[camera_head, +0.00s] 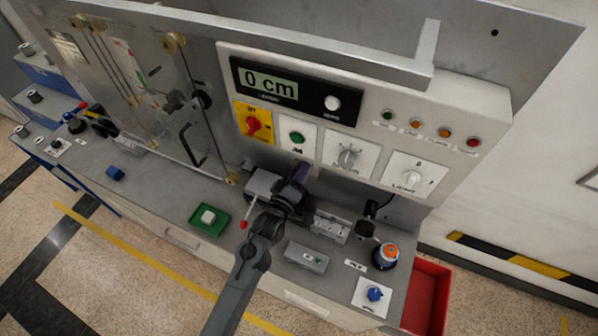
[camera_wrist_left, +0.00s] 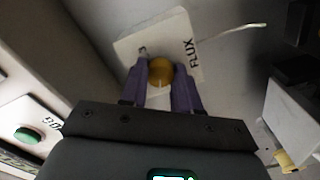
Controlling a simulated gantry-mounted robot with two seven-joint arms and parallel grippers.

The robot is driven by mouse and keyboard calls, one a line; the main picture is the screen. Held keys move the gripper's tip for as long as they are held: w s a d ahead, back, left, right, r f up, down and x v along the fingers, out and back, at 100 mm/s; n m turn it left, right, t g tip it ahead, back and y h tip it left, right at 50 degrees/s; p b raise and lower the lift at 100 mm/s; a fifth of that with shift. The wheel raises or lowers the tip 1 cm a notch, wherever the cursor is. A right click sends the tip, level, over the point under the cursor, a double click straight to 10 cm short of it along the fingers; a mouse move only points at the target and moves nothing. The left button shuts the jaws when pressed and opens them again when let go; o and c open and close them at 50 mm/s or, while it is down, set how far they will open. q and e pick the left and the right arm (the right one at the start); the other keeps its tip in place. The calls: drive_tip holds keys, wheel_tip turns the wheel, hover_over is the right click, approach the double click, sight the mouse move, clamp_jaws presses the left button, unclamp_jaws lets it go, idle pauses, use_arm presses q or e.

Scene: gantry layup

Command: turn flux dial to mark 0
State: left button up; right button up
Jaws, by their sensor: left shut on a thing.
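The flux dial (camera_wrist_left: 160,72) is a round yellow-orange knob on a white plate (camera_wrist_left: 133,48) lettered FLUX. In the left wrist view it sits between the purple fingers of my left gripper (camera_wrist_left: 160,88), which is shut on it. In the head view my left gripper (camera_head: 299,177) reaches in under the control panel, and the arm and gripper hide the dial there. The fingers cover part of the plate, and I cannot read which mark the dial points to. My right gripper does not show.
Above is the control panel with a display (camera_head: 268,85) reading 0 cm, a red knob on yellow (camera_head: 253,124), a green button (camera_head: 296,137) and white dials. A green tray (camera_head: 210,219), a grey box (camera_head: 306,257) and a blue knob (camera_head: 375,293) stand on the bench.

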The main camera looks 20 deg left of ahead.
use_arm(q)
drive_tip(key=o, duration=1.1)
drive_tip(key=shift+c, duration=0.2)
drive_tip(key=s+b, duration=0.1)
drive_tip(key=s, duration=0.9)
drive_tip(key=shift+s+a, duration=0.3)
drive_tip(key=shift+s, duration=0.1)
